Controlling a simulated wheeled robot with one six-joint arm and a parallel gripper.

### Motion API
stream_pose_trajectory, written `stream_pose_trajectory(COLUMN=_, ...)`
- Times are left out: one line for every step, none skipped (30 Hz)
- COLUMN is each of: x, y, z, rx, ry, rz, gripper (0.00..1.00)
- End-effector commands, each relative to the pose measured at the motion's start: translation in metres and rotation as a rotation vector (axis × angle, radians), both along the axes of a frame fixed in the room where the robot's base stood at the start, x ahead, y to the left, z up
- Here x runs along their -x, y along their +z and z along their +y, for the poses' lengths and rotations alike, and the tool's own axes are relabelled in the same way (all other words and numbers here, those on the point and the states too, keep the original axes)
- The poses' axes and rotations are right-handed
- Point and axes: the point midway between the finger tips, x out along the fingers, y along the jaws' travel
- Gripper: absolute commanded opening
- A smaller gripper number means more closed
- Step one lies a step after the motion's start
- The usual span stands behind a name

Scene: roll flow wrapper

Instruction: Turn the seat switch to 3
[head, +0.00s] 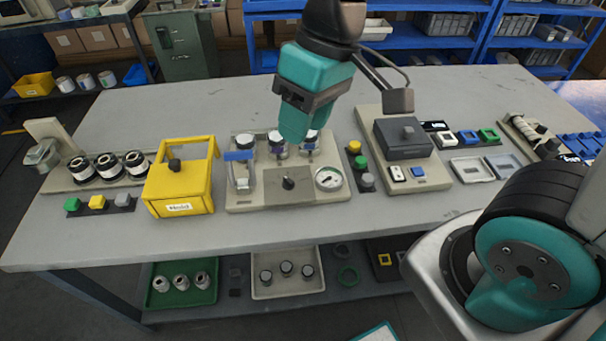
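A black rotary knob (288,183) sits on the front of the beige centre panel (262,195). It looks like the seat switch, but its label and the number it points at are too small to read. My gripper (294,135) hangs fingers-down above the back of this panel, behind the knob and apart from it. No held object shows at the fingertips, and the gap between the fingers cannot be made out.
A blue-handled clamp (241,170) and a gauge (329,178) flank the knob. A yellow box (180,185) stands left; a column of coloured buttons (360,163) and a dark hinged press (403,138) stand right. The grey table's (300,226) front strip is clear.

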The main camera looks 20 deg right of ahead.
Motion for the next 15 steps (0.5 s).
stream_pose_trajectory(x=-0.027, y=-0.02, z=-0.003, rx=0.035, ry=-0.032, rz=0.017, gripper=0.39)
stream_pose_trajectory(x=-0.043, y=-0.03, z=-0.005, rx=0.056, ry=-0.051, rz=0.02, gripper=0.39)
stream_pose_trajectory(x=-0.063, y=-0.042, z=-0.009, rx=0.085, ry=-0.077, rz=0.024, gripper=0.39)
stream_pose_trajectory(x=-0.077, y=-0.052, z=-0.011, rx=0.105, ry=-0.095, rz=0.027, gripper=0.39)
stream_pose_trajectory(x=-0.09, y=-0.062, z=-0.014, rx=0.125, ry=-0.112, rz=0.03, gripper=0.39)
stream_pose_trajectory(x=-0.106, y=-0.076, z=-0.018, rx=0.151, ry=-0.133, rz=0.033, gripper=0.39)
stream_pose_trajectory(x=-0.117, y=-0.085, z=-0.021, rx=0.17, ry=-0.147, rz=0.036, gripper=0.39)
stream_pose_trajectory(x=-0.126, y=-0.094, z=-0.024, rx=0.187, ry=-0.161, rz=0.037, gripper=0.39)
stream_pose_trajectory(x=-0.137, y=-0.106, z=-0.028, rx=0.208, ry=-0.176, rz=0.04, gripper=0.39)
stream_pose_trajectory(x=-0.144, y=-0.113, z=-0.03, rx=0.221, ry=-0.186, rz=0.041, gripper=0.39)
stream_pose_trajectory(x=-0.15, y=-0.119, z=-0.032, rx=0.232, ry=-0.194, rz=0.042, gripper=0.39)
stream_pose_trajectory(x=-0.156, y=-0.126, z=-0.034, rx=0.245, ry=-0.203, rz=0.044, gripper=0.39)
stream_pose_trajectory(x=-0.16, y=-0.131, z=-0.036, rx=0.253, ry=-0.209, rz=0.045, gripper=0.39)
stream_pose_trajectory(x=-0.162, y=-0.134, z=-0.037, rx=0.259, ry=-0.214, rz=0.045, gripper=0.39)
stream_pose_trajectory(x=-0.165, y=-0.138, z=-0.038, rx=0.265, ry=-0.218, rz=0.046, gripper=0.39)
